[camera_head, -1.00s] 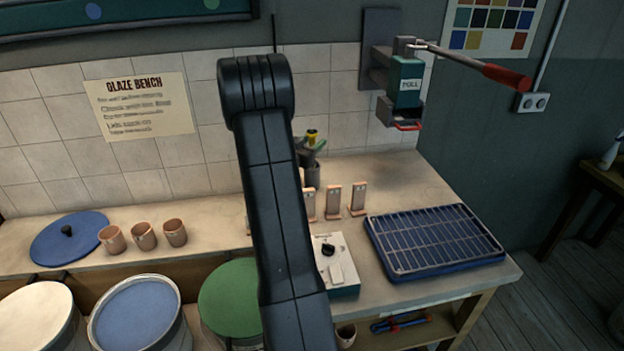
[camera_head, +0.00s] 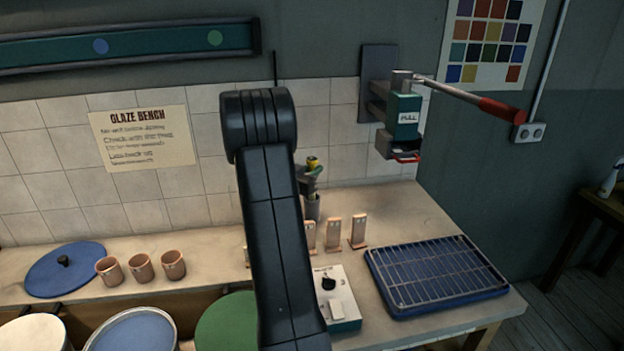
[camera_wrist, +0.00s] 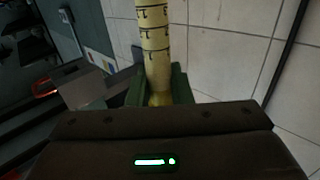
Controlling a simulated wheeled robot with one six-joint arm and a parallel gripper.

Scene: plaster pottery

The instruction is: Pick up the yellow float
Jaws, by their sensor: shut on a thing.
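The yellow float (camera_wrist: 156,45) is a pale yellow rod with dark scale marks. In the wrist view it stands between the green fingers of my gripper (camera_wrist: 158,92), which are shut on it near its yellow lower end in that picture. In the head view a small yellow part of the float (camera_head: 313,161) shows just right of my arm, above a grey cylinder (camera_head: 312,207) on the bench. My gripper is mostly hidden behind my arm there. I cannot tell whether the float's lower end is still inside the cylinder.
Several small clay test tiles (camera_head: 333,234) stand around the cylinder. A white control box (camera_head: 338,300) and a blue tray with a wire rack (camera_head: 440,275) lie in front. A wall-mounted lever press (camera_head: 400,115) is to the right. Clay cups (camera_head: 141,268) stand left.

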